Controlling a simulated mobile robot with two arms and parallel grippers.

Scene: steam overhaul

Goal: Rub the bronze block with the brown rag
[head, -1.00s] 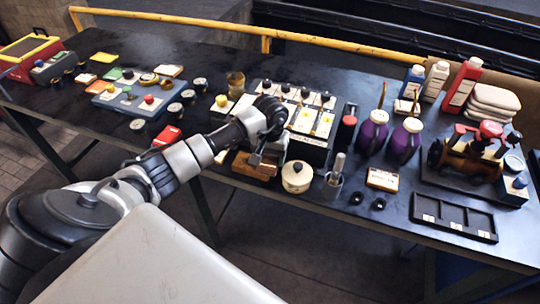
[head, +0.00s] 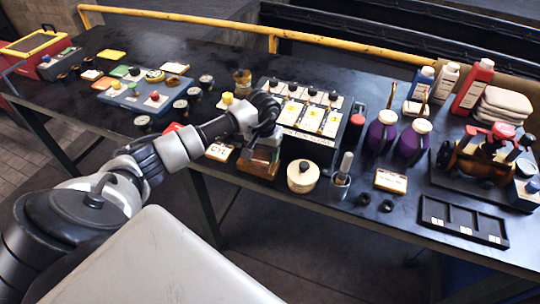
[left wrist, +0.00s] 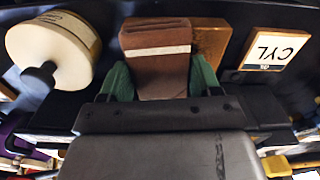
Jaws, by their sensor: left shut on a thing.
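My left gripper (head: 264,138) is over the near edge of the bench, pointing down. In the left wrist view its green-padded fingers (left wrist: 161,78) are shut on the folded brown rag (left wrist: 155,62), which has a pale stripe. The bronze block (left wrist: 209,42) shows right beside the rag there, partly hidden behind it. In the head view the block (head: 257,170) lies below the gripper, and the rag (head: 266,153) is just above it. I cannot tell whether rag and block touch. My right gripper is not in view.
A cream round pot (head: 302,178) stands close to the right of the block. A card marked CYL (head: 219,152) lies close to its left. A rack with white panels (head: 310,120) stands behind. A black tray (head: 463,221) lies at the front right.

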